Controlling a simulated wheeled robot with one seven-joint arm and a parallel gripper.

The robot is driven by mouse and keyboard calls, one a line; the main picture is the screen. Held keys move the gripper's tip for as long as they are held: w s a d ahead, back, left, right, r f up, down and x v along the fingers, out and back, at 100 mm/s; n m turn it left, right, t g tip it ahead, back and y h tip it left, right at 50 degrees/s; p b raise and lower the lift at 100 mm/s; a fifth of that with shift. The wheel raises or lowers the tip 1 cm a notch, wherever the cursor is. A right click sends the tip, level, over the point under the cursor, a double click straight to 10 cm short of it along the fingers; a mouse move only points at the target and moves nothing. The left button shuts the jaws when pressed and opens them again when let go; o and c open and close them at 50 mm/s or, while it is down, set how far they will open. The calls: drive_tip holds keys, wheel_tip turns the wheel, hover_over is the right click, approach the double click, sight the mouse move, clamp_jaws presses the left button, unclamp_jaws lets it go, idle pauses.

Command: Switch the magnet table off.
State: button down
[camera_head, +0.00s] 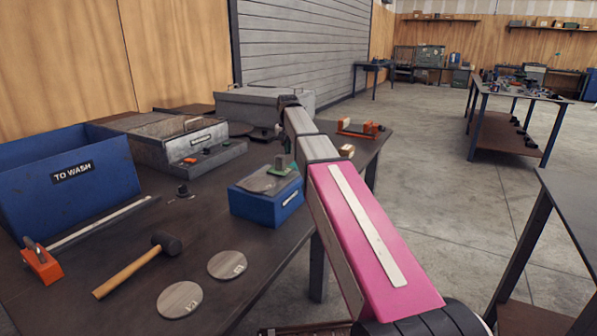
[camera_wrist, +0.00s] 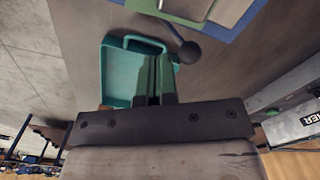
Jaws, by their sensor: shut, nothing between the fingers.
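In the wrist view a dark ball-ended lever (camera_wrist: 188,50) sticks out beside a blue, green and grey body at the top edge. My gripper (camera_wrist: 155,88) is shut and empty, its fingers over a teal tray (camera_wrist: 116,72), apart from the ball. In the head view my arm hides the fingers.
A blue TO WASH bin (camera_head: 110,160), a grey lidded box (camera_head: 165,132), a mallet (camera_head: 135,270) and two grey discs (camera_head: 180,299) are on the table. A grey case (camera_head: 260,106) stands behind, and an orange tool (camera_head: 360,129) lies right of my arm.

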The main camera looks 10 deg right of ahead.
drive_tip(key=shift+s+d+r, duration=0.1)
drive_tip(key=shift+d+r, duration=0.05)
drive_tip(key=shift+r, duration=0.7)
drive_tip(key=shift+s+d+r, duration=0.1)
drive_tip(key=shift+d+r, duration=0.05)
drive_tip(key=shift+r, duration=0.7)
drive_tip(key=shift+s+d+r, duration=0.1)
drive_tip(key=shift+d+r, duration=0.05)
drive_tip(key=shift+r, duration=0.7)
